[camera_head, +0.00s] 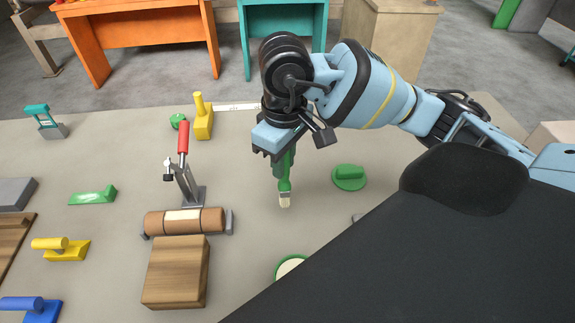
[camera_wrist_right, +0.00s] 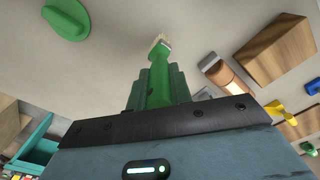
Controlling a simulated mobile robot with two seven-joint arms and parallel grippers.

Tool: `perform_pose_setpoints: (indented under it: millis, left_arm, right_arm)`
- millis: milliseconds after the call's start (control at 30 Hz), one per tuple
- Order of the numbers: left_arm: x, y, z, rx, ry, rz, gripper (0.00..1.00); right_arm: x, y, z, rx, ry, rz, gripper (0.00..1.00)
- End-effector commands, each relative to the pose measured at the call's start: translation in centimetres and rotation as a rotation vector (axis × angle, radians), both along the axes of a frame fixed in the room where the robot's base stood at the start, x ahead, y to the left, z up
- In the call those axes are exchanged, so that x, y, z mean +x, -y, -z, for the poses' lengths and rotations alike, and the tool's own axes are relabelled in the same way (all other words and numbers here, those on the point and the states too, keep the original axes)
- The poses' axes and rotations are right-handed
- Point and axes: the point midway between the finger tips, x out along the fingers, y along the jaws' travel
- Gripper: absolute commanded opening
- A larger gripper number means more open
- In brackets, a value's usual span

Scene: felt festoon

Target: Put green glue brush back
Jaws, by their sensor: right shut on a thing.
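My right gripper (camera_head: 283,155) is shut on the green glue brush (camera_head: 285,186) and holds it bristles-down, above or at the table; I cannot tell whether the tip touches. In the right wrist view the brush (camera_wrist_right: 159,76) points away between the dark fingers, its pale bristles at the far end. A round green rimmed pot (camera_head: 281,271) with cream contents is at the lower middle, partly hidden by my dark body part. A green round lid-like piece with a raised grip (camera_head: 348,178) lies right of the brush. My left gripper is not in view.
A red-handled clamp (camera_head: 183,140) and a brown roller (camera_head: 158,222) stand left of the brush, with a wooden block (camera_head: 176,272) in front. Yellow (camera_head: 204,122), green (camera_head: 94,196) and blue (camera_head: 33,308) tools lie farther left. The table between roller and green lid is mostly clear.

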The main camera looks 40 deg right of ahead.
Motion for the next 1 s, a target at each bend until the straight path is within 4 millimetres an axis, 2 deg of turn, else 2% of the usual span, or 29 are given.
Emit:
perform_pose_setpoints:
  millis: [100, 333, 800, 833, 967, 1000]
  left_arm:
    - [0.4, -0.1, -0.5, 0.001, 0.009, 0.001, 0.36]
    - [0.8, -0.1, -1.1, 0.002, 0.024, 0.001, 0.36]
    - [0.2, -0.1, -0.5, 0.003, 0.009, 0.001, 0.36]
    - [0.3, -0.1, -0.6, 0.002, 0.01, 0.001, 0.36]
    - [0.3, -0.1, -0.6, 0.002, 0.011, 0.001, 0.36]
    - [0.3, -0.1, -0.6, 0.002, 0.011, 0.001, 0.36]
  right_arm:
    - [0.3, 1.2, 0.4, -0.002, -0.003, 0.004, 0.0]
    - [0.3, 1.1, 3.3, -0.002, 0.002, 0.002, 0.0]
    - [0.3, 1.1, 4.1, -0.001, -0.001, 0.002, 0.0]
    - [0.3, 1.1, 4.0, -0.002, 0.0, 0.002, 0.25]
    - [0.3, 1.1, 3.9, -0.002, 0.001, 0.002, 0.42]
    - [0.3, 1.1, 3.9, -0.002, 0.001, 0.002, 0.43]
